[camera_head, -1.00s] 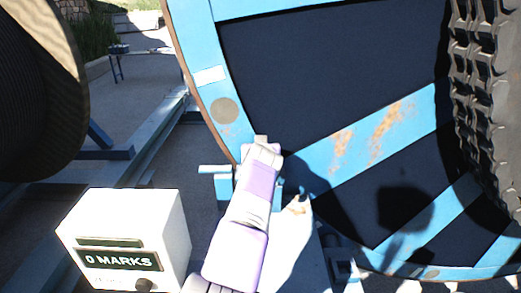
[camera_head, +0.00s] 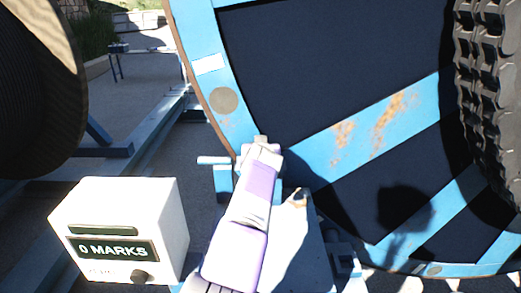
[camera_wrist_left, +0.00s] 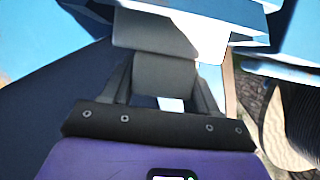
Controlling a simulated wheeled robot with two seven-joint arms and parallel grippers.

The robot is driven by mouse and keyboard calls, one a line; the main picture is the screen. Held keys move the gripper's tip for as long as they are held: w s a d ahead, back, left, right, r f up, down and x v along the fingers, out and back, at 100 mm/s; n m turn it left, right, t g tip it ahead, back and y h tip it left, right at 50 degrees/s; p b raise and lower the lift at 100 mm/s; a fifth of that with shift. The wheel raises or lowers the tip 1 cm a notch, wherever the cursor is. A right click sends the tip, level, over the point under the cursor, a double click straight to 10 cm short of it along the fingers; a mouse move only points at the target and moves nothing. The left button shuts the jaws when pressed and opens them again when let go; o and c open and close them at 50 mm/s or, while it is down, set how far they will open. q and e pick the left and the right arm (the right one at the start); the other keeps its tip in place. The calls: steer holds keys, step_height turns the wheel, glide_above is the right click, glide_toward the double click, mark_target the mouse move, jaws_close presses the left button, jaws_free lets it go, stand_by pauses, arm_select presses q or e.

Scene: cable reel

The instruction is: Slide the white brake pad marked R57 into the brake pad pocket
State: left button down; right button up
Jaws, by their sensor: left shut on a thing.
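My left gripper (camera_head: 262,146) is at the blue reel's lower left rim, seen from behind along my purple and white arm. In the left wrist view my left gripper (camera_wrist_left: 163,78) has its two grey fingers on either side of a grey block, with a blue and pale structure just beyond. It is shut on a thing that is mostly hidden. No R57 marking is readable, and I cannot pick out the brake pad for sure. A blue bracket (camera_head: 223,182) with a pale bar stands left of the gripper; the pad pocket itself is not distinguishable. My right gripper is out of view.
The large blue reel (camera_head: 232,123) with dark panels fills the right. A white counter box (camera_head: 165,225) reading "0 MARKS" stands at lower left. A dark cable drum (camera_head: 35,90) is at far left, and a chunky black tyre-like ring (camera_head: 487,110) at far right.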

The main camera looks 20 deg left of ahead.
arm_select(q)
steer(key=shift+f+b, duration=0.35)
steer(key=shift+b, duration=0.2)
stand_by(0.8)
steer(key=shift+f+b, duration=0.4)
steer(key=shift+b, duration=0.05)
stand_by(0.5)
steer(key=shift+c, duration=1)
jaws_free()
steer(key=shift+f, duration=0.2)
steer(key=b+v, duration=0.2)
steer(key=v, duration=0.5)
steer(key=shift+s+r, duration=0.2)
steer(key=shift+s, duration=0.1)
steer(key=shift+d, duration=0.1)
